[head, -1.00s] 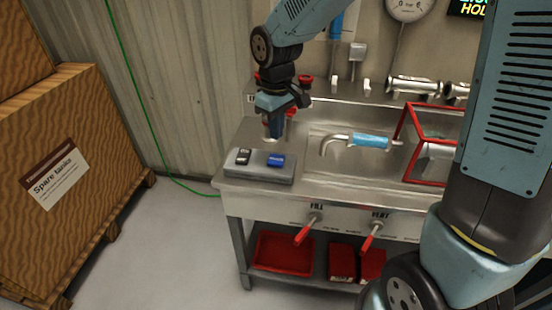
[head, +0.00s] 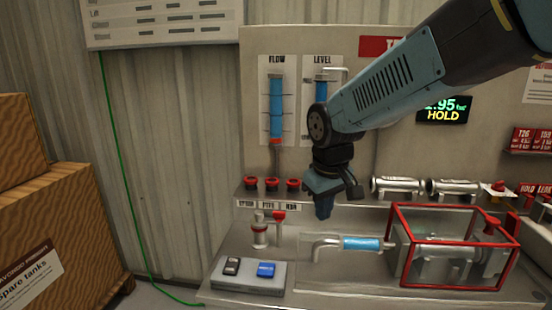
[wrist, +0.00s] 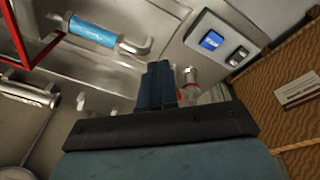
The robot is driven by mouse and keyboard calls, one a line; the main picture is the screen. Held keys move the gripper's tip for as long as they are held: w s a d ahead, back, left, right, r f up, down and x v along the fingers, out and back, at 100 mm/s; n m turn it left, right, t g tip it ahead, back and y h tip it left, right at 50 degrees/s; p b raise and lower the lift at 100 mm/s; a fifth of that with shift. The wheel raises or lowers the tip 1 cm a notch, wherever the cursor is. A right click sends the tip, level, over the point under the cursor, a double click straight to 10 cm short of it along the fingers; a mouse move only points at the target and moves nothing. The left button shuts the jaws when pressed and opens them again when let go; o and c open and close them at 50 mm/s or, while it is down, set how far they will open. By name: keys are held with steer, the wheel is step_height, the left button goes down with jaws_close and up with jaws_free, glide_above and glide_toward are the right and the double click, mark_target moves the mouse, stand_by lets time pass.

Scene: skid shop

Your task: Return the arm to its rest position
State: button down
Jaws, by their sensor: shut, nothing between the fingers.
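My gripper (head: 322,208) hangs from my blue-grey arm above the steel bench, in front of the back panel. Its fingers point down and are shut, with nothing between them. In the wrist view the closed dark fingers (wrist: 160,85) show over the bench. A small valve with a red handle (head: 261,230) stands on the bench to the left of the gripper, apart from it in the head view.
A grey box (head: 247,276) with a black and a blue switch sits at the bench's front left. A pipe with a blue sleeve (head: 360,244) leads to a red cage frame (head: 400,262) on the right. Wooden crates (head: 60,220) stand at far left.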

steer(key=s+d+r+m+t, duration=0.3)
steer(key=s+d+r+m, duration=0.3)
steer(key=s+d, duration=0.6)
steer(key=shift+d+r, duration=0.2)
steer(key=shift+d, duration=0.35)
